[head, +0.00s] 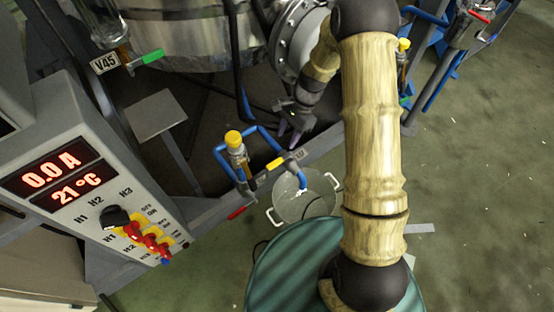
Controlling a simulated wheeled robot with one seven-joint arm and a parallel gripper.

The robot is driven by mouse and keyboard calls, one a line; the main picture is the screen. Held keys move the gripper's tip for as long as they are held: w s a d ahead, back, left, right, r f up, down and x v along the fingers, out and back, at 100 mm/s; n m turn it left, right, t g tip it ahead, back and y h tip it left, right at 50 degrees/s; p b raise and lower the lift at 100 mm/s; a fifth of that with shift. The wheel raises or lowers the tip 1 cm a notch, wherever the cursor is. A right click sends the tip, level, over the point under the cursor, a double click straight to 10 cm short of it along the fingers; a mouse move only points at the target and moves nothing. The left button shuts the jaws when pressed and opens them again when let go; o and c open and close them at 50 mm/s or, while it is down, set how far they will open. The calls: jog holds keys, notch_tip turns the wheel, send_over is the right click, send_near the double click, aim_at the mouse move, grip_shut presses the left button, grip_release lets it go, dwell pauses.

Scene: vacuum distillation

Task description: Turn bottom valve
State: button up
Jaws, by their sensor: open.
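My gripper (288,138) is open and empty, pointing down under the metal vessel (190,35). Just below it is a low valve with a small yellow lever (275,163) and a blue bent outlet pipe (302,180). A tag beside this valve is too small to read. The gripper is close above the valve; I cannot tell whether they touch. A clear bucket (305,203) with white handles stands under the outlet. A red lever (240,211) shows lower left of the valve, on the blue piping.
A yellow-capped fitting (234,139) and blue pipes stand left of the gripper. A green-levered valve (153,56) is tagged V45. The control panel (90,185) reads 0.0 A and 21 °C. A grey frame bar (325,139) runs past the valve. Green floor (480,200) is open at right.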

aim_at(274, 163)
jog(key=b+x, duration=0.3)
jog(key=x, duration=0.7)
jog(key=shift+a+f+b, duration=0.15)
jog(key=shift+f+b, duration=0.15)
jog(key=shift+f, duration=0.05)
grip_shut()
